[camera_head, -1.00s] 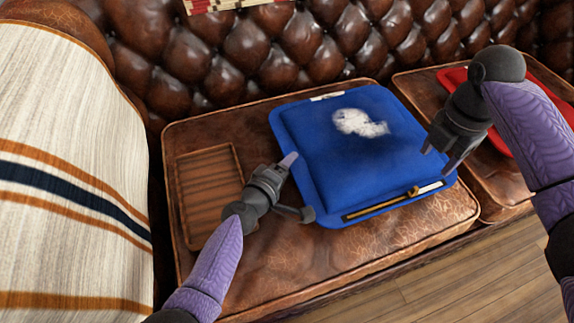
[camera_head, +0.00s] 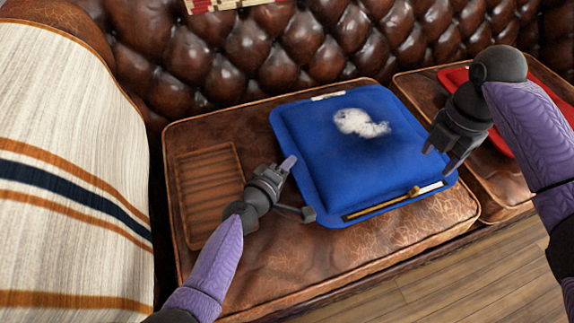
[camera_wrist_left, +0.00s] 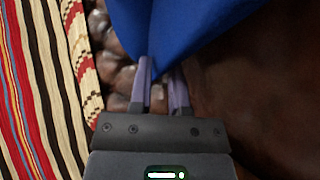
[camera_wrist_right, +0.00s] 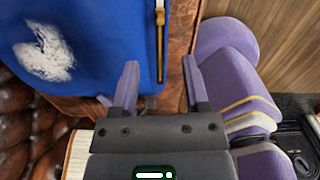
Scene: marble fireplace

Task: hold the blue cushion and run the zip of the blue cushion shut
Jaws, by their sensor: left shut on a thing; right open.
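The blue cushion (camera_head: 345,165) lies on the brown leather seat, with white fluff (camera_head: 360,122) on its top. Its zip (camera_head: 375,207) runs along the near edge, with a gold-coloured slider (camera_head: 413,191) toward the right end. A pale strip lies right of the slider, a dark strip with a gold-coloured line left of it. My left gripper (camera_head: 298,188) is shut on the cushion's left edge near its front corner; blue cloth (camera_wrist_left: 185,30) meets its fingertips in the left wrist view. My right gripper (camera_head: 440,158) is open and empty above the cushion's right side. The zip also shows ahead of it (camera_wrist_right: 160,45).
A slatted wooden tray (camera_head: 207,190) lies left of the cushion, beside my left gripper. A red item (camera_head: 540,85) lies on the right seat, partly hidden by my right arm. A striped throw (camera_head: 70,120) covers the left armrest. The tufted backrest (camera_head: 250,50) stands behind.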

